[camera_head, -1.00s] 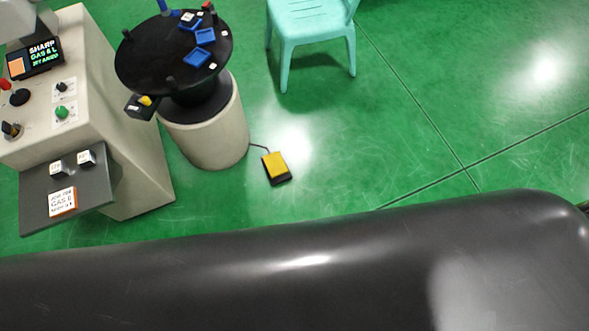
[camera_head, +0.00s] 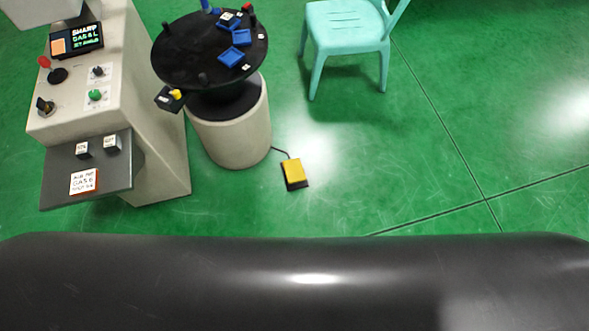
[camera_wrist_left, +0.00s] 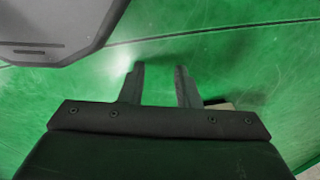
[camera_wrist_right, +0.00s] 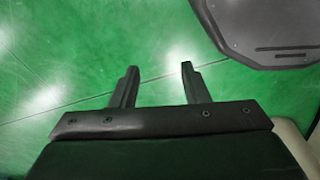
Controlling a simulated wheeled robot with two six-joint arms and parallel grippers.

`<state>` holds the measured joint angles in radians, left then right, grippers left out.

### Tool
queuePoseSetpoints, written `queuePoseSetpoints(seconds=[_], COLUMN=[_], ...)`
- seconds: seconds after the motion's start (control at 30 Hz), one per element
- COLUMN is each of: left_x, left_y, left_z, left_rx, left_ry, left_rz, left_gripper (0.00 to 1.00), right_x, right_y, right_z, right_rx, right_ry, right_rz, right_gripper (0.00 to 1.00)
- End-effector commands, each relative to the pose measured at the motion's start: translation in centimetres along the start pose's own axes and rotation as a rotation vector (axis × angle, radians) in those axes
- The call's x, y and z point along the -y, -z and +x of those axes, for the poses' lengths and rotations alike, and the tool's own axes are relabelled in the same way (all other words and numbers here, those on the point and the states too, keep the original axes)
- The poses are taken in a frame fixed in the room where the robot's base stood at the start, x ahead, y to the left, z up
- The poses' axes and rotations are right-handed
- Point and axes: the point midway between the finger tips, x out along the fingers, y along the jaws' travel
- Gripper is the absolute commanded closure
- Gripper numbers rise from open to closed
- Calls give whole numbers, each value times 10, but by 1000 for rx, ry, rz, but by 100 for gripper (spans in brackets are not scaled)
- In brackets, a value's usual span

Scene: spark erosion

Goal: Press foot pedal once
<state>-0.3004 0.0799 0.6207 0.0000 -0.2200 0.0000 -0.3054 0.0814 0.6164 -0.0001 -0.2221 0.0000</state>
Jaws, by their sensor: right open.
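The foot pedal (camera_head: 295,172) has a yellow top on a dark base. It lies on the green floor near the middle of the head view, with a dark cable running to the round pedestal. Nothing touches it. Neither gripper shows in the head view. In the left wrist view my left gripper (camera_wrist_left: 160,82) has its two fingers apart, with only floor between them. In the right wrist view my right gripper (camera_wrist_right: 158,80) is also open and empty. The pedal does not show in either wrist view.
The pedestal (camera_head: 232,130) carries a round black table (camera_head: 180,62) with blue trays. A beige machine (camera_head: 160,135) with knobs and a grey shelf (camera_head: 60,180) stands at left. A turquoise chair (camera_head: 345,40) stands behind the pedal. Open floor lies to the right.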

Motion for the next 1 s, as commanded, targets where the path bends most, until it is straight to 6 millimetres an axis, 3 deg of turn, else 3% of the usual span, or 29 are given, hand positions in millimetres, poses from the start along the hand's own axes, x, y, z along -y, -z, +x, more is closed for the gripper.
queuePoseSetpoints(seconds=[0.03,0.2,1.0], left_x=[0,0,0], left_y=[0,0,0], left_z=[0,0,0], left_rx=[0,1,1], left_ry=[0,0,0], left_rz=[0,0,0], left_gripper=[77,100,100], right_x=[0,0,0], right_y=[4,10,6], right_z=[0,0,0], right_rx=[-6,-17,-11], right_ry=[0,0,1], right_rz=[-1,-2,-1], right_gripper=[59,59,59])
